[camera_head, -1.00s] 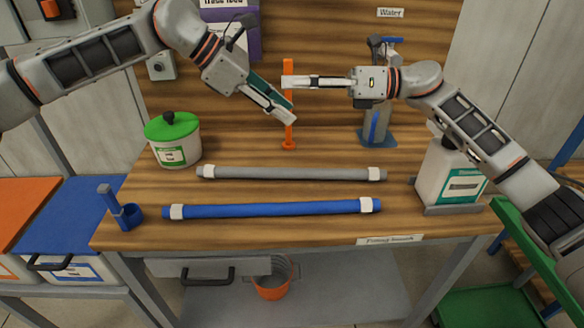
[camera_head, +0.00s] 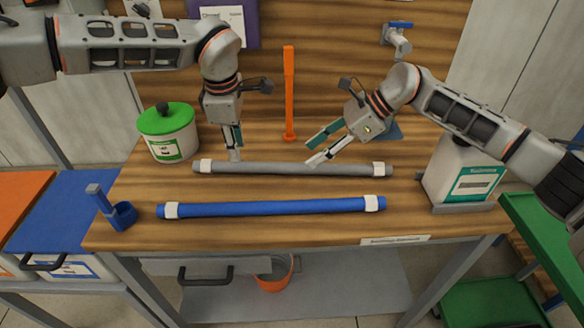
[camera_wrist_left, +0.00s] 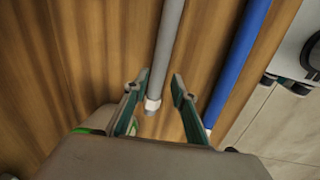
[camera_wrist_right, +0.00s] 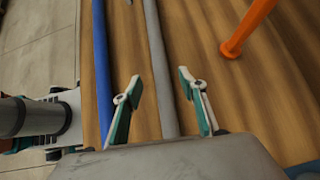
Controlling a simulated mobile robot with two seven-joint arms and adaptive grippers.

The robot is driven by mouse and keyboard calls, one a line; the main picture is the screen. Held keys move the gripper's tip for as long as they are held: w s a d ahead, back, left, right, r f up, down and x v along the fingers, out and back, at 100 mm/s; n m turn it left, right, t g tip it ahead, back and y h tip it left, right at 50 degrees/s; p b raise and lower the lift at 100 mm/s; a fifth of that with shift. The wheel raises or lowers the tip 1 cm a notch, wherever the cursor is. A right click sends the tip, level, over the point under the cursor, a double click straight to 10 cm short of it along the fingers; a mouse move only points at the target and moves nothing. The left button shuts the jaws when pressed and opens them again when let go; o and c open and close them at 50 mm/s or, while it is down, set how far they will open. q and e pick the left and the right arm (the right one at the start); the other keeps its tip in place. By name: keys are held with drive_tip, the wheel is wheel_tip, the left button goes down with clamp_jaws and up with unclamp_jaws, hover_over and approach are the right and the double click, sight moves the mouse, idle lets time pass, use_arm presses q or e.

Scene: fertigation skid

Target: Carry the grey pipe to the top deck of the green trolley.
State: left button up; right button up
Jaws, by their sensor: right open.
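The grey pipe (camera_head: 290,169), with white end sleeves, lies on the wooden bench (camera_head: 330,228), behind the blue pipe (camera_head: 270,209). My left gripper (camera_head: 233,150) is above the grey pipe near its left end. In the left wrist view the pipe (camera_wrist_left: 165,50) runs between its open, empty fingers (camera_wrist_left: 155,100). My right gripper (camera_head: 316,150) is open and empty, above and just behind the right half of the pipe. In the right wrist view the pipe (camera_wrist_right: 158,70) passes between its fingers (camera_wrist_right: 158,90). The green trolley (camera_head: 548,235) stands at the right, partly out of frame.
An orange post (camera_head: 289,95) stands behind the pipe. A green-lidded tub (camera_head: 167,133) is at the back left, a blue holder (camera_head: 118,211) at the front left. A white canister (camera_head: 461,172) stands at the bench's right end, beside the trolley.

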sight(296, 164)
use_arm(q)
drive_tip(key=shift+w+f, duration=0.2)
drive_tip(key=shift+f, duration=0.95)
drive_tip(key=shift+w+f, duration=0.2)
drive_tip(key=shift+f, duration=1)
drive_tip(key=shift+w+f, duration=0.2)
drive_tip(key=shift+f, duration=0.95)
use_arm(e)
drive_tip(key=shift+x, duration=3.55)
use_arm(q)
clamp_jaws()
use_arm(e)
drive_tip(key=c, duration=0.8)
clamp_jaws()
drive_tip(key=shift+r, duration=0.1)
